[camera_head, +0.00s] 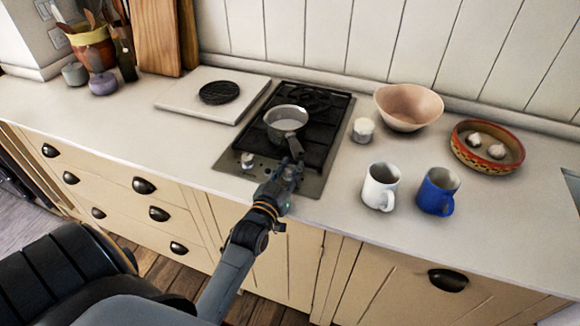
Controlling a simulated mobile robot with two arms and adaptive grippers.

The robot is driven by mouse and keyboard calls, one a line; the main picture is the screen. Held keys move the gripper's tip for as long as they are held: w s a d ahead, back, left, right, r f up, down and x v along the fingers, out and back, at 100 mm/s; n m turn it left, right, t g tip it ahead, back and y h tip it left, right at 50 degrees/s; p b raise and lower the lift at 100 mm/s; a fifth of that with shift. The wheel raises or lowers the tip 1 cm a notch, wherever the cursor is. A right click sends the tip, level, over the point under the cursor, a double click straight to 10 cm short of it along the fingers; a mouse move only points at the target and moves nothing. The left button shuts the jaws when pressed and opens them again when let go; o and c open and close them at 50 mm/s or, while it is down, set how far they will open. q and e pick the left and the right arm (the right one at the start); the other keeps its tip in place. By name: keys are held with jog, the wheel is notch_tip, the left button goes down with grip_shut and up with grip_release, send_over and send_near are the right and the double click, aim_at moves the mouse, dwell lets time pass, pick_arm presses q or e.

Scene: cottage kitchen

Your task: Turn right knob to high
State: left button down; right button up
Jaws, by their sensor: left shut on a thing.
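The gas hob (318,190) is set in the counter, with a black grate and a steel front strip. Its left knob (247,160) shows at the front left. The right knob is hidden behind my left gripper (293,166), which is at the right part of the front strip. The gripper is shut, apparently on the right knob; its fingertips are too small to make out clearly. A saucepan (286,115) stands on the grate, its dark handle (294,144) pointing towards me and ending close to the gripper. My right gripper is not in view.
Right of the hob stand a small white jar (363,130), a white mug (380,187), a blue mug (437,191), a pink bowl (408,106) and a patterned dish (487,147) with garlic. A white board (190,98) with a black trivet (220,92) lies left. The front-left counter is clear.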

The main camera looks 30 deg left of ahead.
pick_arm(q)
jog(key=shift+r+n+y, duration=0.1)
jog(key=shift+n+y, duration=0.2)
jog(key=shift+y, duration=0.2)
jog(key=c, duration=1)
grip_release()
jog(key=shift+s+d, duration=0.1)
jog(key=shift+s, duration=0.25)
jog(key=v, duration=1.1)
jog(key=shift+s, duration=0.15)
